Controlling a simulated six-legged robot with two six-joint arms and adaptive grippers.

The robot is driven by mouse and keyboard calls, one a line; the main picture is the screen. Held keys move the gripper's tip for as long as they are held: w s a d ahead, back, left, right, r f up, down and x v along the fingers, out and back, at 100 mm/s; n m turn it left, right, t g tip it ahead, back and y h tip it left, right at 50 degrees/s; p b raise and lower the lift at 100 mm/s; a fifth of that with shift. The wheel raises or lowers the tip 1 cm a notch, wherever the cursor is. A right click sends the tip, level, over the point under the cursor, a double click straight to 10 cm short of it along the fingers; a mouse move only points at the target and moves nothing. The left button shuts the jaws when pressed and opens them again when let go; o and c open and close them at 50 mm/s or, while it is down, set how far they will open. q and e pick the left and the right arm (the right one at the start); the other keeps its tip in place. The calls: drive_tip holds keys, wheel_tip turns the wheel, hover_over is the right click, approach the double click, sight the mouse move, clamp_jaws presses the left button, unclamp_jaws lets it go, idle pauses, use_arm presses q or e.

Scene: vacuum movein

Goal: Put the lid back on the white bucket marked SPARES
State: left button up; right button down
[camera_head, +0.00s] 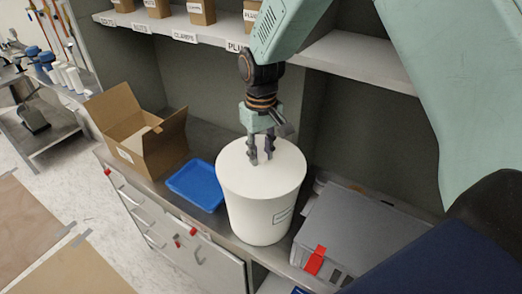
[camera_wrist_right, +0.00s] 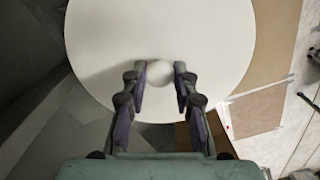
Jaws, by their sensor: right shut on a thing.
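The white bucket (camera_head: 250,215) stands upright on the grey counter, with a small label on its side that is too small to read. The white round lid (camera_head: 238,168) lies over the bucket's mouth in the head view; I cannot tell whether it is fully seated. My right gripper (camera_head: 262,158) comes down from above and is shut on the lid's knob. In the right wrist view the gripper (camera_wrist_right: 160,78) has its fingers on either side of the round white knob (camera_wrist_right: 156,78), and the lid (camera_wrist_right: 160,30) fills the upper middle. My left gripper is not in view.
A blue tray (camera_head: 194,187) and an open cardboard box (camera_head: 122,120) are left of the bucket. A grey case (camera_head: 350,230) with a red tag (camera_head: 315,260) is close on its right. A labelled shelf (camera_head: 210,32) with small boxes runs above the counter.

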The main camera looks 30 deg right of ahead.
idle(0.4)
drive_tip(key=c, duration=1)
unclamp_jaws()
drive_tip(key=shift+o, duration=0.2)
drive_tip(key=o, duration=0.5)
drive_tip(key=shift+r, duration=0.15)
drive_tip(key=shift+r, duration=3.35)
drive_tip(key=shift+c, duration=0.6)
clamp_jaws()
